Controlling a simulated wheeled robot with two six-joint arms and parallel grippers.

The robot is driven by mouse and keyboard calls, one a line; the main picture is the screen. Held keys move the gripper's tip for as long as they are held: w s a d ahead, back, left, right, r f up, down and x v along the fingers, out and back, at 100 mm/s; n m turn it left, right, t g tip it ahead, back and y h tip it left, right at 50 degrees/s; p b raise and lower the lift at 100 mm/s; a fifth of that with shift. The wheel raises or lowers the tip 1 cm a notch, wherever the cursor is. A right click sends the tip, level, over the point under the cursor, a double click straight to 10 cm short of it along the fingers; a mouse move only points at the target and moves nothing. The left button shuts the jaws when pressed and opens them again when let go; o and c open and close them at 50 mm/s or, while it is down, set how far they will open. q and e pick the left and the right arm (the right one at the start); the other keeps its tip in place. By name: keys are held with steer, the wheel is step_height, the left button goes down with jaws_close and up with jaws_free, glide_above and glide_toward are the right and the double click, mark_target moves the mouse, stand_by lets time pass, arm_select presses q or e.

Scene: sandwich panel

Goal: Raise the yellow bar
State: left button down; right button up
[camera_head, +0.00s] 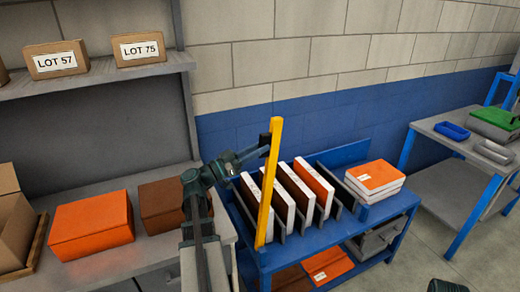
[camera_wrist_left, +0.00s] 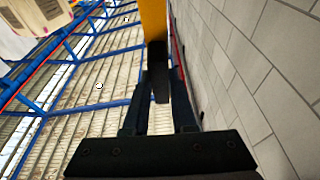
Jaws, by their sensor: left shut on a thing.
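The yellow bar (camera_head: 266,190) stands nearly upright, leaning a little to the right at its top, at the left end of the blue rack table (camera_head: 262,262). Its lower end is in front of the upright panels (camera_head: 284,200). My left gripper (camera_head: 266,146) is shut on the bar in its upper part.
White and orange panels stand in slots on the blue table, with a stack of orange-topped panels (camera_head: 374,178) at its right. A grey bench at left holds an orange box (camera_head: 91,229) and a brown box (camera_head: 161,204). A side table (camera_head: 462,142) stands at far right, beyond open floor.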

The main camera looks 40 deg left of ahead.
arm_select(q)
steer(key=c, duration=0.7)
jaws_free()
steer(key=b+v, duration=0.4)
steer(key=v, duration=1)
steer(key=shift+w, duration=0.15)
